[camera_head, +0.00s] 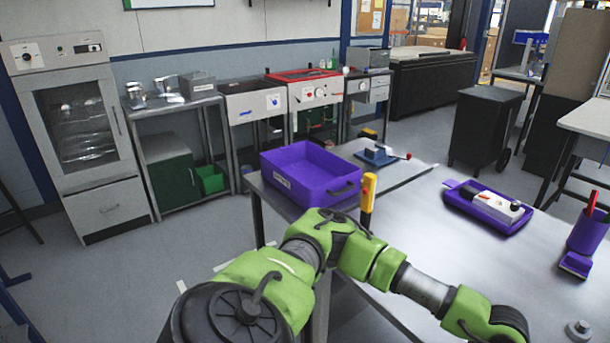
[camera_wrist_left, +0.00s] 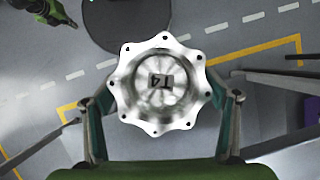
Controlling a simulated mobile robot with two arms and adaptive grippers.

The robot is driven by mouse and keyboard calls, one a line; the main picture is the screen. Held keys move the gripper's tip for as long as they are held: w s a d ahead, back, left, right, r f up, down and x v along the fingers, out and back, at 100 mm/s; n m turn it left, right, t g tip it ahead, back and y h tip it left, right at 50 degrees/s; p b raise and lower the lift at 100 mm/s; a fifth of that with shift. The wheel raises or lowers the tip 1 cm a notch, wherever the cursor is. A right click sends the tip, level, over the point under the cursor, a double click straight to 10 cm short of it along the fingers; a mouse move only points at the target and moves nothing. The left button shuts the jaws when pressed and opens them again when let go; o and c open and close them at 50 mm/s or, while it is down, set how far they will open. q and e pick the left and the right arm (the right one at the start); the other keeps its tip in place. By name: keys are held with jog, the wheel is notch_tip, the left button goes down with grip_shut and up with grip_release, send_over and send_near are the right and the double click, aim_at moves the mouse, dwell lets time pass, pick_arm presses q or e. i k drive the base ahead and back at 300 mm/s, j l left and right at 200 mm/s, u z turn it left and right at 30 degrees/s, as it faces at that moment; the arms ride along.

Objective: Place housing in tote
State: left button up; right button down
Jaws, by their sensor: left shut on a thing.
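In the left wrist view my left gripper (camera_wrist_left: 160,108) is shut on a silver machined housing (camera_wrist_left: 158,60). The housing has a scalloped flange with small bolt holes, and a dark mark like "T4" shows inside its round bore. Its open face is toward the wrist camera, and floor shows behind it. The purple tote (camera_head: 285,187) stands on the table's far left corner in the head view, with its visible inside empty. In the head view my left arm crosses the foreground to the right; its gripper and the held housing are out of that picture.
The metal table (camera_head: 425,225) holds a yellow-handled tool (camera_head: 368,192) by the tote, a blue fixture (camera_head: 378,157), a purple tray (camera_head: 465,210) with a device, a purple cup (camera_head: 588,235) and a small grey metal part (camera_head: 579,330). The table's middle is mostly clear.

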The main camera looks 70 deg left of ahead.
aim_at(308, 182)
jog(key=k+j, duration=0.1)
jog(key=j, duration=0.3)
jog(key=k+j, duration=0.1)
jog(key=j, duration=0.35)
jog(key=k+j, duration=0.1)
jog(key=j, duration=0.3)
jog(key=k+j, duration=0.1)
jog(key=j, duration=0.35)
jog(key=k+j, duration=0.1)
jog(key=j, duration=0.3)
jog(key=k+j, duration=0.1)
jog(key=j, duration=0.35)
jog(key=k+j, duration=0.15)
jog(key=j, duration=0.25)
jog(key=k+j, duration=0.1)
jog(key=j, duration=0.35)
